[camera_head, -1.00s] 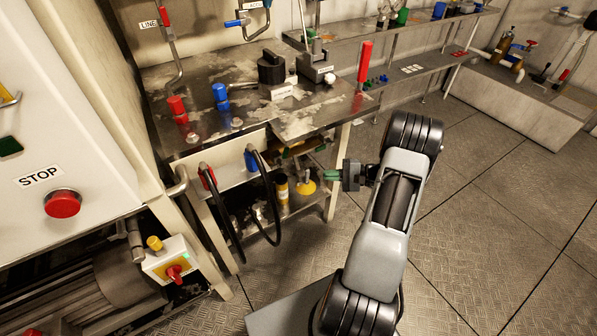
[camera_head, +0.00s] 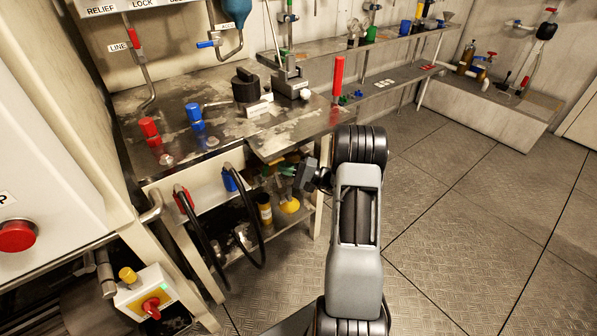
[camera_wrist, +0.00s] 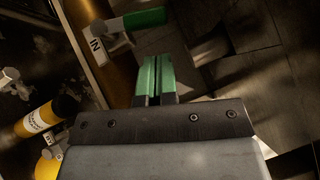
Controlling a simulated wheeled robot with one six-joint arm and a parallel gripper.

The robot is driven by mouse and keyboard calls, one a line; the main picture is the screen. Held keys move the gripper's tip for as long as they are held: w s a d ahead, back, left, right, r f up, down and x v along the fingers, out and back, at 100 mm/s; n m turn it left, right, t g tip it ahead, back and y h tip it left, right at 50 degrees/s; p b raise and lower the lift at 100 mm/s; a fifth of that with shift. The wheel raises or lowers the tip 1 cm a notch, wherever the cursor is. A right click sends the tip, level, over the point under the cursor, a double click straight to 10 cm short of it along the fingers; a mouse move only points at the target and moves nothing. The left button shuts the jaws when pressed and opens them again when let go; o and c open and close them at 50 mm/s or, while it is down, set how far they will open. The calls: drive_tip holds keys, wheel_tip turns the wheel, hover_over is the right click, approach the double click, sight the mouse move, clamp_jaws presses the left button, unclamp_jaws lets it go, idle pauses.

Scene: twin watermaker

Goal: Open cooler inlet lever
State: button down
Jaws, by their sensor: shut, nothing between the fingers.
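In the wrist view a lever with a green handle (camera_wrist: 143,18) sticks out to the right from a pale fitting at the top. A white block marked "IN" (camera_wrist: 98,46) is beside it, along a brass-coloured pipe. My gripper (camera_wrist: 156,75) has green fingertips, held together with nothing between them. The tips are below the green handle in the picture and apart from it. In the head view my gripper (camera_head: 288,171) is under the right end of the metal bench. I cannot make out the lever clearly there.
The metal bench (camera_head: 225,138) overhangs the gripper area. A lower shelf holds a black-and-yellow bottle (camera_head: 264,208), also in the wrist view (camera_wrist: 40,120). Two black hoses (camera_head: 205,235) hang at left. A red STOP button (camera_head: 17,236) is far left. Floor at right is clear.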

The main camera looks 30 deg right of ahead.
sight(263, 173)
drive_tip(key=shift+s+a+r, duration=0.1)
drive_tip(key=shift+a+r, duration=0.1)
drive_tip(key=shift+a, duration=0.45)
drive_tip(key=shift+s+a+r, duration=0.1)
drive_tip(key=shift+a+r, duration=0.1)
drive_tip(key=shift+a, duration=0.4)
